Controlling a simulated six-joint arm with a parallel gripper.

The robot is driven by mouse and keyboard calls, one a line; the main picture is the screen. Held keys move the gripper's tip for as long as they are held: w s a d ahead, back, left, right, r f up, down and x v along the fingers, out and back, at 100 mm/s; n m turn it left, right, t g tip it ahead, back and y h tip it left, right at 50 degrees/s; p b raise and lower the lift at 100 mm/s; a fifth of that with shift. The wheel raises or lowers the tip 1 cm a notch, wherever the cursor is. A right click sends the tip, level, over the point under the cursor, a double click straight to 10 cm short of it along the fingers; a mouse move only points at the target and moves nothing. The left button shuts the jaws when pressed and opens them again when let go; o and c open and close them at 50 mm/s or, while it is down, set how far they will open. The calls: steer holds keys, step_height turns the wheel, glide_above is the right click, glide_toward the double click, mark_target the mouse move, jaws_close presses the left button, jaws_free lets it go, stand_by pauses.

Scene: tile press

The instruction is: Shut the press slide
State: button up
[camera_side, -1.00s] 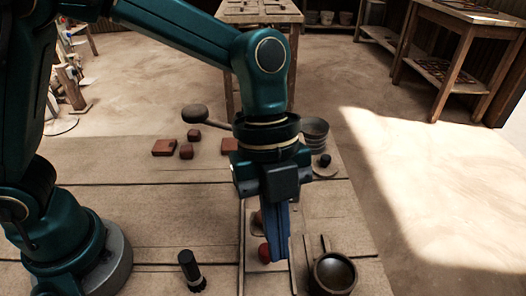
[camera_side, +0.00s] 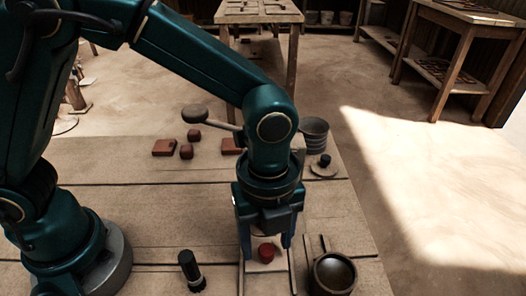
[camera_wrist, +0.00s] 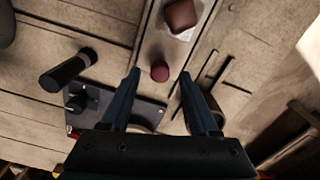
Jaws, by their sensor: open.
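The press slide (camera_wrist: 152,44) is a pale strip between two rails, and it also shows in the side view (camera_side: 262,281). A round red knob (camera_wrist: 160,71) is on it, and the knob shows in the side view too (camera_side: 266,252). A reddish-brown clay block (camera_wrist: 181,15) lies on the strip beyond the knob in the wrist view. My gripper (camera_wrist: 159,78) is open, with its fingertips on either side of the knob and visible gaps to it. In the side view my gripper (camera_side: 266,248) points down over the slide. Part of the slide is hidden behind my gripper.
A dark upright cylinder (camera_side: 190,270) stands left of the slide, and a dark bowl (camera_side: 333,274) stands close on its right. Several clay blocks (camera_side: 164,147), a mallet (camera_side: 195,114) and a grey pot (camera_side: 315,134) are farther back. The tabletop left of the slide is mostly clear.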

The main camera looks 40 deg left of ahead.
steer(key=shift+f, duration=0.55)
jaws_close()
steer(key=shift+r, duration=0.1)
stand_by(0.9)
